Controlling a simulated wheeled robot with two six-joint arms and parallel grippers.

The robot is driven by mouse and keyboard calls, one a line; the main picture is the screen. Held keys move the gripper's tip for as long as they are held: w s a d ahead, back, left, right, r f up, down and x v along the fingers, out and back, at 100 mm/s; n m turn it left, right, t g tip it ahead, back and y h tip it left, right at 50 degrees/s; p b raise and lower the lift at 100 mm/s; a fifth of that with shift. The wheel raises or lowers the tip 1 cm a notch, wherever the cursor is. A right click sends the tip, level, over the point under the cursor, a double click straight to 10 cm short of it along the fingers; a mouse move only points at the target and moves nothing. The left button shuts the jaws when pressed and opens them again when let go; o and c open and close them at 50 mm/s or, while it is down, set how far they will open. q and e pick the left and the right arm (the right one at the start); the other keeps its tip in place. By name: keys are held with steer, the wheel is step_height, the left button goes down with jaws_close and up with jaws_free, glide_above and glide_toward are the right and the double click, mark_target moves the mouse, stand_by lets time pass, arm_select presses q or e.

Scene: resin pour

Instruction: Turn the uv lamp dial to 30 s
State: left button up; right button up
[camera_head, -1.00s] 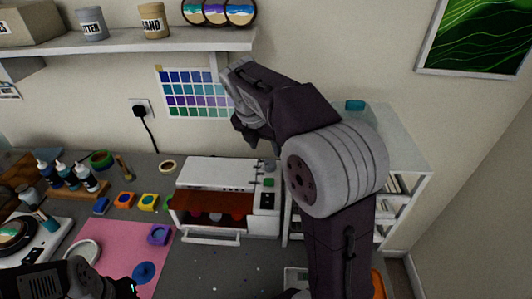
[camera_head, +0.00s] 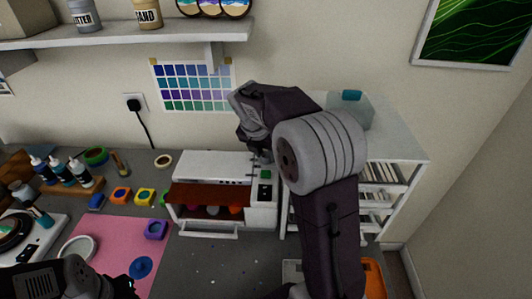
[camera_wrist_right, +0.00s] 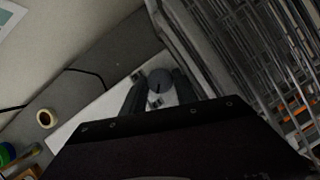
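The white uv lamp (camera_head: 212,165) stands against the back wall with its front open, showing a reddish interior with small coloured items. Its right end carries a green button (camera_head: 265,174) and a black panel (camera_head: 264,191). In the right wrist view, a round grey dial (camera_wrist_right: 160,80) with a pale mark sits on the white top; I cannot read its setting. My right gripper (camera_head: 258,153) is low over the lamp's right end. In the wrist view its fingers (camera_wrist_right: 158,91) are apart, one on each side of the dial; contact is unclear. My left gripper (camera_head: 128,287) is low at left, its opening unclear.
A white shelf unit (camera_head: 395,157) stands close on the right of the lamp; its wire-like racks fill the wrist view's right side. A pink mat (camera_head: 105,248), coloured pots and bottles lie left. A tape roll (camera_head: 163,161) sits behind-left of the lamp.

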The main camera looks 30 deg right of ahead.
steer(key=shift+r+m+p, duration=0.2)
steer(key=shift+m+p, duration=0.3)
steer(key=shift+p, duration=0.35)
jaws_close()
steer(key=m+g+p, duration=0.1)
steer(key=m+p, duration=0.2)
steer(key=p, duration=0.2)
steer(key=m+g+p, duration=0.2)
steer(key=m+p, duration=0.2)
steer(key=p, duration=0.1)
steer(key=m+g+p, duration=0.1)
steer(key=m+p, duration=0.3)
steer(key=p, duration=0.1)
steer(key=shift+w+g+h, duration=0.3)
steer(key=m+p, duration=0.1)
steer(key=m, duration=0.1)
steer(key=shift+m+g+p, duration=0.4)
steer(key=shift+w+d+f+m+g+y+p, duration=0.1)
steer(key=shift+m+g+y+p, duration=0.2)
steer(key=shift+m, duration=0.45)
steer(key=shift+f+m+g+y+p, duration=0.1)
steer(key=shift+m+y+p, duration=0.3)
steer(key=shift+m, duration=0.35)
steer(key=o, duration=1.2)
jaws_free()
